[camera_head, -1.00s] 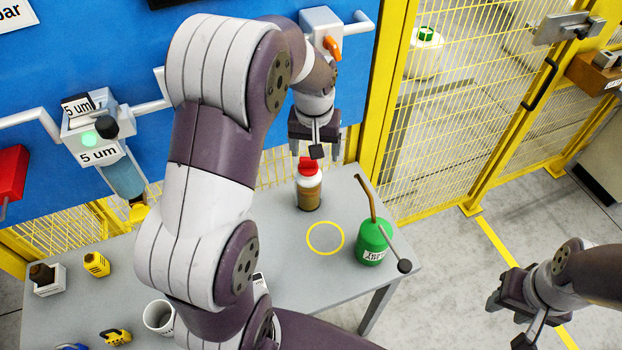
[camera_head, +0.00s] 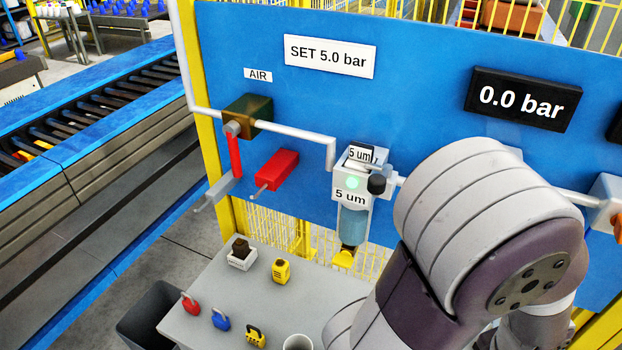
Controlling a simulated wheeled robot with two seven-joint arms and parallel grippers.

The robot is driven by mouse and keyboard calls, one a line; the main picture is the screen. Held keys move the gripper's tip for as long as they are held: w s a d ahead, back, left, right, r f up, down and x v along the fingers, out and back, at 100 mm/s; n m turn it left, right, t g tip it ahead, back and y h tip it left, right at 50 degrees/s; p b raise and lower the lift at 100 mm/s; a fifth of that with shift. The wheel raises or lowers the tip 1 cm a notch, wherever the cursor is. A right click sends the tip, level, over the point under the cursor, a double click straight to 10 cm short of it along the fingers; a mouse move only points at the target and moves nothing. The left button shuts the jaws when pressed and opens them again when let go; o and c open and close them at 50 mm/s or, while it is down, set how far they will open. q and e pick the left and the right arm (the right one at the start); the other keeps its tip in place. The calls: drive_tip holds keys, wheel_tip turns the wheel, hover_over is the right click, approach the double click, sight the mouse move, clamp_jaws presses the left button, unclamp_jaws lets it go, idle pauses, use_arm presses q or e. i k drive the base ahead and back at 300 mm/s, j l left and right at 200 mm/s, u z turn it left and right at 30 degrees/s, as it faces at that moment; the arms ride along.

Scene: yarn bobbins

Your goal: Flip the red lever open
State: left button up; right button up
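The red lever (camera_head: 235,156) hangs down from the brass-coloured valve (camera_head: 247,115) on the left part of the blue panel. It stands roughly crosswise to the white air pipe (camera_head: 295,137). A grey bracket-like piece (camera_head: 218,189) is at the lever's lower end; I cannot tell whether they touch. Neither of my grippers is in view.
A red box (camera_head: 277,170) with a metal pin is right of the lever. A filter unit (camera_head: 353,205) hangs farther right. The gauge (camera_head: 523,99) reads 0.0 bar. Below, the grey table (camera_head: 205,298) carries padlocks and small items. A conveyor (camera_head: 90,100) runs at left.

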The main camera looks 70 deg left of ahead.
sight(232, 128)
drive_tip(key=u, duration=3.1)
